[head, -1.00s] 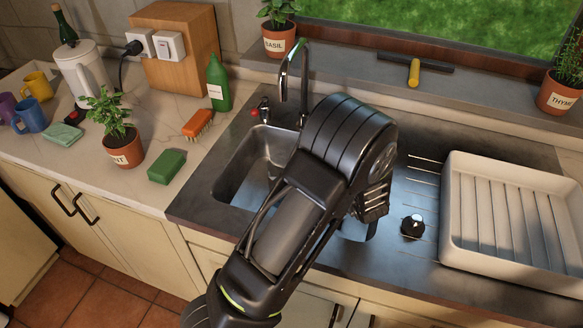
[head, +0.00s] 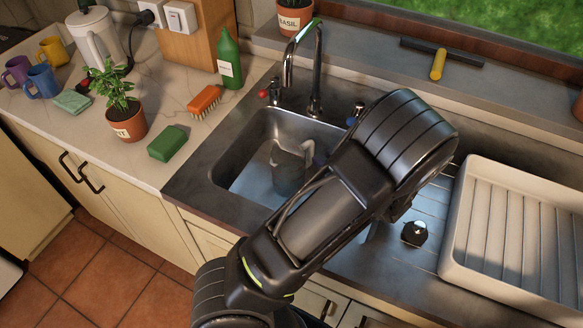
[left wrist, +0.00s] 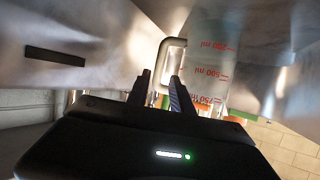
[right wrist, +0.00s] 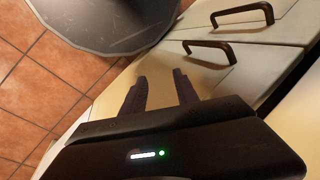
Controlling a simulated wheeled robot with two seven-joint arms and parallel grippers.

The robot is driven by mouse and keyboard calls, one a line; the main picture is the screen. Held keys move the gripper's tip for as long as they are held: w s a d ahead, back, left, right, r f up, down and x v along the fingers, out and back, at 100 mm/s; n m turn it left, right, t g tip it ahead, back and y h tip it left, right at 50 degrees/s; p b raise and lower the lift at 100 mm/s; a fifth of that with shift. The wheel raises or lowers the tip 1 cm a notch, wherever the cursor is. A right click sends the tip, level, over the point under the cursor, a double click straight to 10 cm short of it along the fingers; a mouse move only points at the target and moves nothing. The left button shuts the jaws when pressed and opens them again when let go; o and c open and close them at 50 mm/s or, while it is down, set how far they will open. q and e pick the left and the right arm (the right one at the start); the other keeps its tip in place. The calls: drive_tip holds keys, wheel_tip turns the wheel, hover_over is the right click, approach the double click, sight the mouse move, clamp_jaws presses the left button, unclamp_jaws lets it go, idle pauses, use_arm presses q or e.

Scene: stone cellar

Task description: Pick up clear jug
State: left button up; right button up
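The clear jug (head: 291,168) stands in the metal sink basin in the head view, partly behind my left arm. In the left wrist view the jug (left wrist: 212,62) shows close up, with red millilitre marks and its handle (left wrist: 171,58) towards my fingers. My left gripper (left wrist: 161,78) is open, its fingertips close to the handle; I cannot tell whether they touch it. In the head view my own arm mostly hides this gripper. My right gripper (right wrist: 160,82) is open and empty, in front of the cabinet doors and outside the head view.
The basin rim (head: 222,172) and tap (head: 316,70) stand close around the jug. A white dish rack (head: 455,262) lies right, with a dark stopper (head: 415,233) beside it. Left are a green sponge (head: 167,144), brush (head: 204,101), bottle (head: 230,62) and potted mint (head: 126,122).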

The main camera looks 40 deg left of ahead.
sight(313, 151)
use_arm(q)
drive_tip(key=shift+x, duration=1.25)
drive_tip(key=shift+p+x, duration=0.65)
drive_tip(key=shift+x, duration=1.95)
drive_tip(key=shift+w, duration=0.1)
drive_tip(key=shift+c, duration=0.6)
clamp_jaws()
drive_tip(key=shift+r, duration=0.1)
